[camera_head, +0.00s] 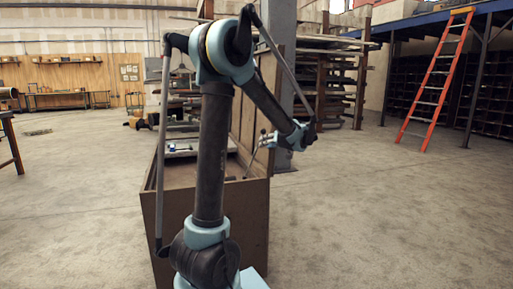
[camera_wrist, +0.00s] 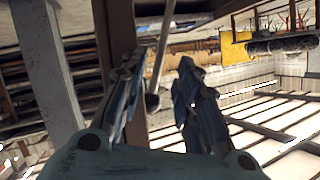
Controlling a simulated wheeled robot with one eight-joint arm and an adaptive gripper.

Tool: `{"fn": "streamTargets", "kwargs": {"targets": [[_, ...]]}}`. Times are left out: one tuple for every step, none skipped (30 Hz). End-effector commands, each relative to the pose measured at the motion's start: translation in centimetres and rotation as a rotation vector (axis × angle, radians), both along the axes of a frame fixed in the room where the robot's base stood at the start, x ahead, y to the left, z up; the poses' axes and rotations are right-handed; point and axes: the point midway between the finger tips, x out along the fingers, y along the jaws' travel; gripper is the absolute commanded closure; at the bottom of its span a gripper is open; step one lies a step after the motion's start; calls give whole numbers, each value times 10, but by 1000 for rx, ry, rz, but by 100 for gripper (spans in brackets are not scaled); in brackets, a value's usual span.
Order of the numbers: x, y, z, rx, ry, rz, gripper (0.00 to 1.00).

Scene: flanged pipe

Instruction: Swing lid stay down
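A brown chest (camera_head: 258,215) stands open in front of me. Its lid (camera_head: 246,118) stands upright along the right side, partly hidden by my arm. The lid stay, a thin rod (camera_head: 250,165), slants between the chest and my gripper (camera_head: 268,140), which is by the lid's side. The fingers are spread, with gaps beside the rod. Whether one finger touches it, I cannot tell.
A grey pillar (camera_head: 283,60) stands close behind the lid. A rack of long stock (camera_head: 335,75) is behind it. A light tray with a small blue item (camera_head: 175,149) shows at the chest's far end. An orange ladder (camera_head: 433,80) leans at the right. The floor at right is clear.

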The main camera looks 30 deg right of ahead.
Motion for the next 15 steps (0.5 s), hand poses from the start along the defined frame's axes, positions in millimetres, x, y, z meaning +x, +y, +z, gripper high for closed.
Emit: {"fn": "streamTargets", "kwargs": {"targets": [[9, 2, -3, 0, 0, 3, 70], [15, 2, -5, 0, 1, 4, 70], [21, 3, -8, 0, 0, 2, 70], [26, 4, -10, 1, 0, 2, 70], [31, 5, -12, 1, 1, 3, 70], [37, 5, -14, 0, 1, 4, 70], [41, 6, -16, 0, 0, 2, 70], [45, 6, -17, 0, 0, 2, 70], [51, 7, -19, 0, 1, 4, 70], [54, 7, -21, 0, 1, 3, 70], [58, 7, -22, -1, 0, 2, 70], [61, 8, -23, 0, 1, 1, 70], [64, 9, -24, 0, 1, 1, 70], [66, 9, -25, 0, 2, 2, 70], [69, 9, -26, 0, 2, 2, 70]]}}
